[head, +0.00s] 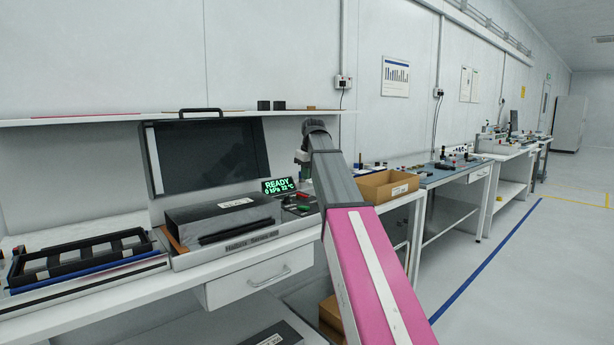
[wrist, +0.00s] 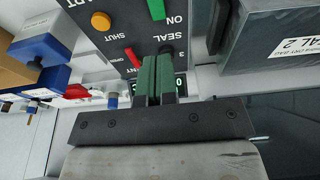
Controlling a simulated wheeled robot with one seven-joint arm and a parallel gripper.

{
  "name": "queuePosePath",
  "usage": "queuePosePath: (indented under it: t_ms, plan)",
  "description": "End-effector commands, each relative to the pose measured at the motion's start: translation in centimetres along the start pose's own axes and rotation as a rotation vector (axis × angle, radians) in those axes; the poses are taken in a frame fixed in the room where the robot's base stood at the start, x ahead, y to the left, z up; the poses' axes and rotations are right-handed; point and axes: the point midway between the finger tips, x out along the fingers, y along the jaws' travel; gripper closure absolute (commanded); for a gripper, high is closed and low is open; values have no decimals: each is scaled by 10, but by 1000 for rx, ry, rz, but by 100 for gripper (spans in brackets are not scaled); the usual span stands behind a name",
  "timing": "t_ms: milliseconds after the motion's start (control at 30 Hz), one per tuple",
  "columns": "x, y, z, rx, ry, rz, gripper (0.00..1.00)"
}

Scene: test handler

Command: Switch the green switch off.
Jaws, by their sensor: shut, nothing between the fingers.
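In the wrist view the green switch (wrist: 156,9) is at the top edge of a dark control panel, by upside-down lettering "ON" and "SEAL"; its upper end is cut off. My gripper (wrist: 158,60) has dark green fingers pressed together, with nothing between them. Its tips point towards the panel, below the green switch in the picture and apart from it in the image. I cannot tell their height above the panel. In the head view the small panel (head: 300,212) is beside my arm, and the gripper is mostly hidden behind the arm.
A red switch (wrist: 131,58) is left of my fingertips, and an orange button (wrist: 101,21) is further up left. A lit display (head: 279,186) reads "READY 0 kPa 22 °C". A grey box (head: 222,219) and an open lid (head: 205,155) stand left; a cardboard box (head: 387,186) stands right.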

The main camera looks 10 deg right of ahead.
Motion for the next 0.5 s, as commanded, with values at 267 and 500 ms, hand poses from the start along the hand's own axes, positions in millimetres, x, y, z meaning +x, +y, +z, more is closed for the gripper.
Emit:
queuePosePath:
  t_ms: [267, 500]
  plan:
    - [54, -1, 1, 0, -2, -1, 100]
    - [89, -1, 10, 0, -1, 0, 100]
